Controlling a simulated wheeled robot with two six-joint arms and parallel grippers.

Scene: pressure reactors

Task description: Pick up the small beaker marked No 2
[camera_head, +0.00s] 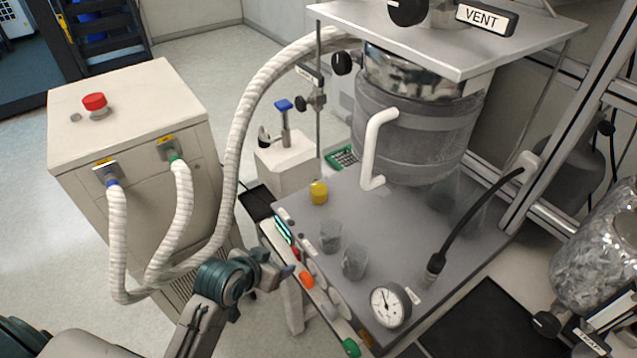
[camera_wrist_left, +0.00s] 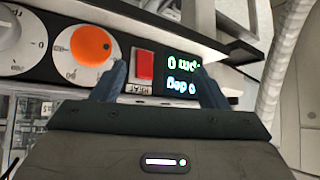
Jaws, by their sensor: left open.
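Two small clear beakers stand on the grey deck of the reactor bench: one farther back (camera_head: 330,236) and one nearer the front (camera_head: 355,262). No number can be read on either, so I cannot tell which is No 2. My left gripper (camera_head: 285,272) is in front of the bench's control panel, left of and lower than both beakers, apart from them. It is open and empty. In the left wrist view its two blue fingers (camera_wrist_left: 162,78) point at the panel, near a red switch and a lit display; no beaker shows there. My right gripper is not in view.
The panel has an orange knob (camera_head: 307,280) and a green button (camera_head: 351,347). On the deck are a yellow-topped item (camera_head: 319,192), a pressure gauge (camera_head: 389,303) and a black cable (camera_head: 470,220). The glass reactor vessel (camera_head: 415,130) with a white handle (camera_head: 371,150) stands behind. A white cabinet (camera_head: 135,150) with hoses stands left.

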